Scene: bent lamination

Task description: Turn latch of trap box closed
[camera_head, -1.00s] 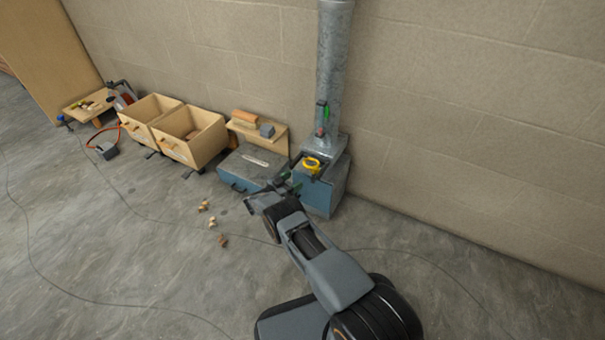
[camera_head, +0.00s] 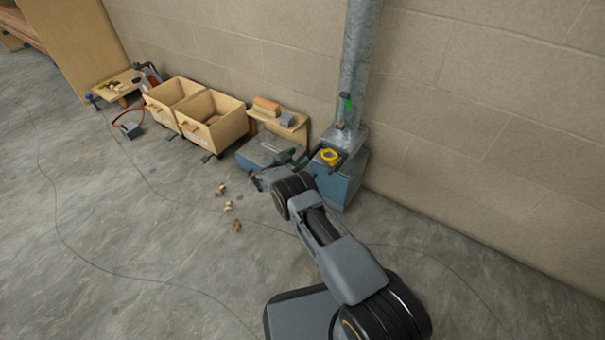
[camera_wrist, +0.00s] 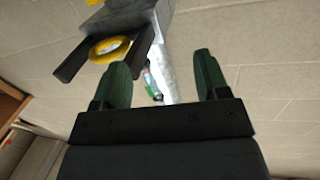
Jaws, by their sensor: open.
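The trap box (camera_head: 342,185) is a blue box at the foot of the grey metal duct in the head view. In the wrist view the yellow ring (camera_wrist: 110,48) lies between two dark prongs, left of and beyond my fingers. I cannot tell which part is the latch. My gripper (camera_wrist: 161,78) is open and empty, its green fingers apart. A small green and red part (camera_wrist: 152,86) shows between them against the duct. In the head view my gripper is just left of the trap box, partly hidden by my arm.
The duct (camera_head: 361,60) rises along the block wall, with a green-handled part (camera_head: 348,104) on it. A blue-grey case (camera_head: 262,153), a wooden shelf (camera_head: 284,124) and wooden bins (camera_head: 222,134) stand to the left. Small wooden pieces (camera_head: 228,207) and thin cables lie on the otherwise clear floor.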

